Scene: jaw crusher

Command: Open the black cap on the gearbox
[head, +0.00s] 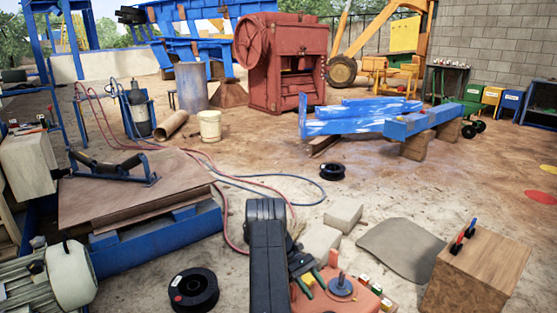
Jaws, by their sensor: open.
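An orange-red housing (360,298), which looks like the gearbox, sits at the bottom centre of the head view, cut off by the lower edge. On its top is a dark blue-grey round piece (342,287) with a short upright stub; I cannot tell whether this is the black cap. My black arm rises just left of the housing and hides part of it. My gripper (305,275) is low beside the arm, over the housing's left side and left of the round piece. It is open; its fingertips are small and hard to make out.
A wooden block (465,280) with red and blue handled tools stands to the right. Grey blocks (345,217) and a dark mat (400,249) lie behind the housing. Black spools (194,290) and red and blue hoses lie on the ground. A motor (55,280) is at left.

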